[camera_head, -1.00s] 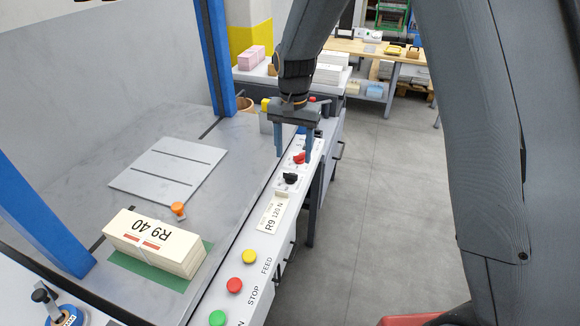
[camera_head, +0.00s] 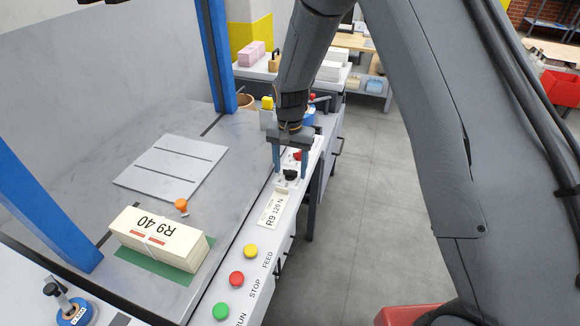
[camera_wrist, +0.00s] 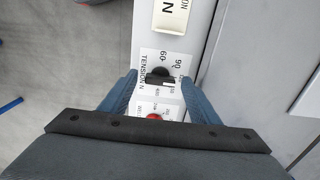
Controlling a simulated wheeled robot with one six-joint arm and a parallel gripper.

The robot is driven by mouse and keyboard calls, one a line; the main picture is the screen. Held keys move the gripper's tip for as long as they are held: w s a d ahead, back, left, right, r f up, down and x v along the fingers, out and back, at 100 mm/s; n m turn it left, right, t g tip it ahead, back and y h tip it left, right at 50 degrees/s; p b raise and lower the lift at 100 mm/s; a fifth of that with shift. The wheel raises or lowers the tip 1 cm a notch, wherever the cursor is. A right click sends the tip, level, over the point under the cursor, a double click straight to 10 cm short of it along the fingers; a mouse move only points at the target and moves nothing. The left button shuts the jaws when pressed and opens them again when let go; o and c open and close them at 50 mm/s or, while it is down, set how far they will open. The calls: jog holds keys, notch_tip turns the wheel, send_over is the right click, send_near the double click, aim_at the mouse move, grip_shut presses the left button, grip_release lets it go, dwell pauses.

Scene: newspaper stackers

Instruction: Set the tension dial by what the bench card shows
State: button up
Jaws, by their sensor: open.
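The tension dial (camera_head: 290,175) is a black knob on the white front rail. In the wrist view the black knob (camera_wrist: 158,77) sits on a plate marked "TENSION N", with 60 and 90 readable. I cannot tell where it points. My gripper (camera_head: 290,168) points down over it, open, with one blue finger on each side. In the wrist view my gripper (camera_wrist: 158,82) frames the knob; contact cannot be told. The bench card (camera_head: 271,211) lies on the rail on the near side of the dial and reads "R9 120 N".
A red knob (camera_head: 298,155) sits just beyond the dial. Yellow (camera_head: 250,250), red (camera_head: 236,278) and green (camera_head: 220,311) buttons line the rail nearer me. A bundle marked "R9 40" (camera_head: 160,236) lies on a green sheet (camera_head: 131,259). Open floor (camera_head: 365,220) is at the right.

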jog(key=c, duration=1.1)
jog(key=shift+o, duration=0.2)
jog(key=shift+n, duration=0.4)
jog(key=n+b, duration=0.1)
jog(key=n, duration=0.2)
jog(key=shift+n, duration=0.3)
jog(key=n, duration=0.4)
jog(key=shift+b, duration=0.3)
jog(key=shift+n, duration=0.3)
jog(key=o, duration=1.1)
jog(key=shift+c, duration=0.2)
